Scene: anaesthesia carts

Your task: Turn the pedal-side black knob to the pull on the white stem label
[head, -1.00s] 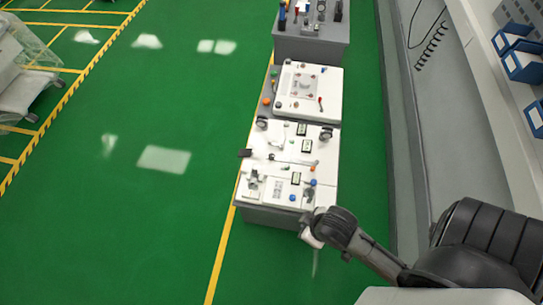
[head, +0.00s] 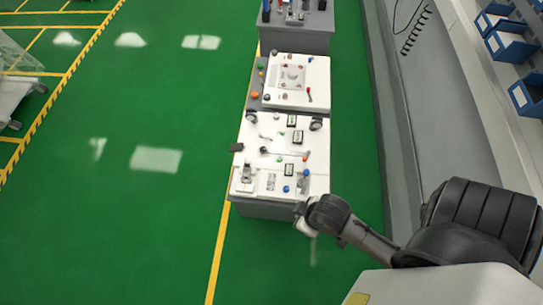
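A white-topped cart panel (head: 311,178) stands on the green floor, carrying small knobs, levers and dark square gauges. A black pedal-like piece (head: 237,147) sticks out at its left edge. A small black knob (head: 264,150) sits just right of that piece, with a thin pale lever beside it. The label on a white stem is too small to make out. My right gripper (head: 305,222) is at the cart's near right corner, apart from the black knob. Its fingers are too small and foreshortened to show whether they are open. My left gripper is not in view.
A second white panel (head: 318,72) and a grey cart (head: 297,40) stand farther back in line. Blue bins (head: 511,47) hang along the right wall. Open green floor (head: 130,230) lies left of the carts, beyond a yellow line.

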